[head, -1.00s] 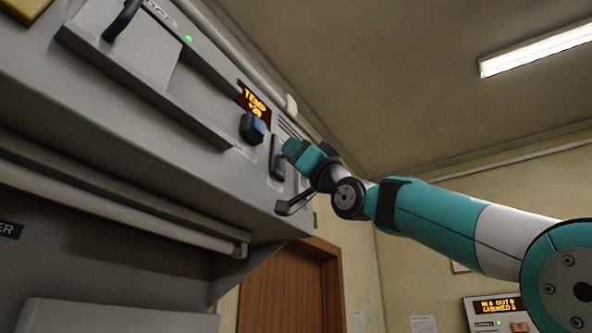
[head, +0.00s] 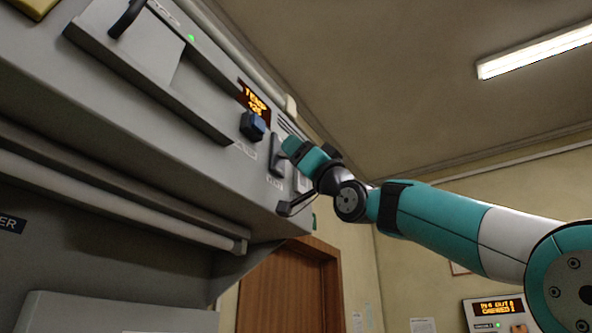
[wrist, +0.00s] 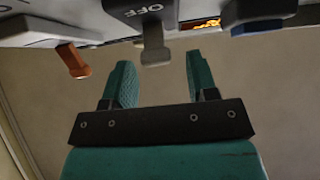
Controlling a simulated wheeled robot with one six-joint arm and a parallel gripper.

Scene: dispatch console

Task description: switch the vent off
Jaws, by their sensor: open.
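The vent switch (head: 276,158) is a dark lever on the grey console face, above a small label that seems to read VENT. In the wrist view the lever (wrist: 154,48) hangs from a dark housing marked OFF (wrist: 145,10). My gripper (wrist: 158,66) is open, its two teal fingers apart and empty. The lever's grey end lines up with the gap between the fingertips; I cannot tell whether either finger touches it. In the head view my gripper (head: 290,147) is right beside the lever and partly hides the panel behind it.
A blue knob (head: 253,125) sits left of the lever, under an orange TEMP display (head: 254,101). Another handle (head: 297,205) juts out below right. Open room lies right of the console.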

